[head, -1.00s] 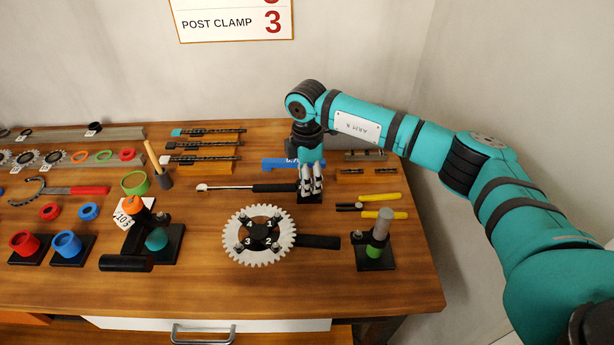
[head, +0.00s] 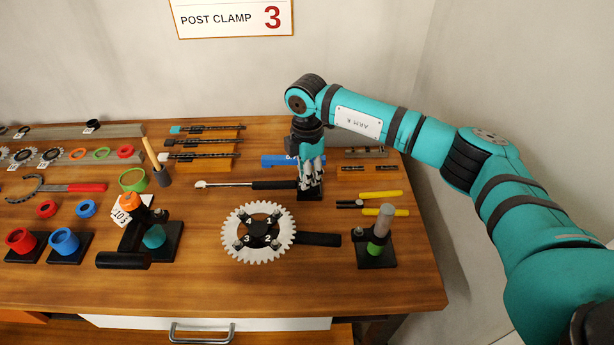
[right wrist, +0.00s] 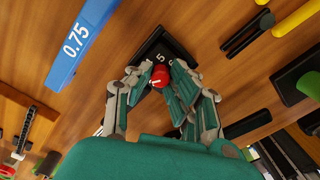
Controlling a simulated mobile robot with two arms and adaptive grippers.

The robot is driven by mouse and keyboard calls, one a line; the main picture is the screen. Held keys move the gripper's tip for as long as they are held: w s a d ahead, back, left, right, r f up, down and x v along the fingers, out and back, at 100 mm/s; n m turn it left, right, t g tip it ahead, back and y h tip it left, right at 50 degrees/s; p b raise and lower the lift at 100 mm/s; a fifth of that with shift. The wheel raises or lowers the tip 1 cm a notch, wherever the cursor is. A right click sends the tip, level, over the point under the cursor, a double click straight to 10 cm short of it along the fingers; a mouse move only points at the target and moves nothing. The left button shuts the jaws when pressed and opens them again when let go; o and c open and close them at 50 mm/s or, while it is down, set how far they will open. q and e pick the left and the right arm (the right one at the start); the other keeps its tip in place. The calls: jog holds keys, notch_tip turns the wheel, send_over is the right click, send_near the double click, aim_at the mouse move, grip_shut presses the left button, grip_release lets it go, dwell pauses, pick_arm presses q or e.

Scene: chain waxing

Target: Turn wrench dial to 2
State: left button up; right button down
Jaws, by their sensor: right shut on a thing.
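The wrench (head: 225,185) lies on the bench with its silver shaft to the left and its black handle (head: 273,185) to the right. At the handle's right end is a black dial base (head: 313,197). In the right wrist view the base (right wrist: 178,45) shows a white 5, and a red knob (right wrist: 160,78) with a pale mark sits on it. My right gripper (head: 311,190) points down over the base. In the right wrist view its fingers (right wrist: 158,73) are shut around the red knob. The other dial numbers are hidden. My left gripper is not in view.
A blue gauge block (right wrist: 75,48) marked 0.75 lies close behind the gripper. Yellow-handled pliers (head: 380,203) lie to its right. A toothed chainring (head: 235,237) with numbered bolts and a grey-green post stand (head: 379,240) are in front.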

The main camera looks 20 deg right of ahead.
jog(key=n+b, duration=0.2)
jog(key=n, duration=0.2)
jog(key=shift+f+b, duration=0.1)
jog(key=shift+b, duration=0.25)
jog(key=shift+n+b, duration=1)
jog(key=shift+n, duration=1.1)
jog(key=c, duration=1.2)
grip_release()
jog(key=shift+r, duration=0.3)
notch_tip(320, 180, up, 12)
jog(key=shift+f, duration=0.15)
